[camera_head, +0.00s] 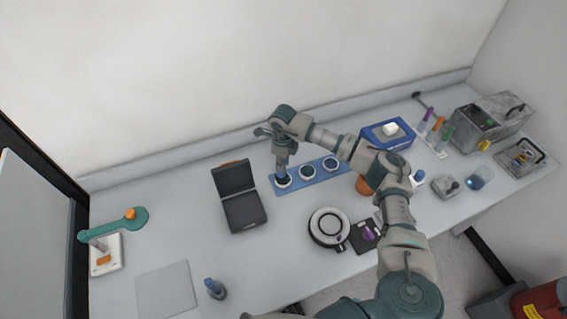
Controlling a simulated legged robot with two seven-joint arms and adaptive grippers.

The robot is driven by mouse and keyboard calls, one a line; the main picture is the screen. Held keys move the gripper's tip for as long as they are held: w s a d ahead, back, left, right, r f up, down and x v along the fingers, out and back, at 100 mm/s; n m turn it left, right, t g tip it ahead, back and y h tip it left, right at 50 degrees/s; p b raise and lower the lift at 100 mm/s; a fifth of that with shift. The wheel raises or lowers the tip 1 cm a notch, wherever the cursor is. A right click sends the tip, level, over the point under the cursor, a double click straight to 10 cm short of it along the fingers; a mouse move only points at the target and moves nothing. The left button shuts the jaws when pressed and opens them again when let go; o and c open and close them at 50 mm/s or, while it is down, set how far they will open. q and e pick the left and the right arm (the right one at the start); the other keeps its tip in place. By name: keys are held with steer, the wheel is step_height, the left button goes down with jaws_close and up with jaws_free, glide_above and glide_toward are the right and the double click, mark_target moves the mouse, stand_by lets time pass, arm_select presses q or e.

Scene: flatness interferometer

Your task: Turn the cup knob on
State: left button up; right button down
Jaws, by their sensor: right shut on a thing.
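A blue strip (321,176) on the table carries three round fittings with white rims and dark centres. The middle fitting (307,171) and the right fitting (330,164) are uncovered. My right gripper (283,172) points down over the left fitting (284,184) and is shut on a small dark blue thing there. The fingers hide most of that thing, so I cannot tell whether it is the cup knob. I cannot make out the cup knob for certain elsewhere. My left gripper is not in view.
An open dark case (242,205) stands left of the strip. A round black-and-white device (328,228) is in front. A grey plate (165,289) and a dark blue bottle (215,289) are front left.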

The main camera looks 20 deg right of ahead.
steer(key=shift+s+a+f, duration=0.15)
steer(key=shift+s+f, duration=0.05)
steer(key=shift+f, duration=0.1)
steer(key=c, duration=0.9)
jaws_free()
steer(key=shift+c, duration=0.2)
steer(key=shift+w+r, duration=0.1)
steer(key=shift+w, duration=0.05)
steer(key=shift+r, duration=0.1)
steer(key=shift+r, duration=0.2)
step_height(320, 180, up, 11)
steer(key=shift+r, duration=0.15)
steer(key=shift+w+r, duration=0.1)
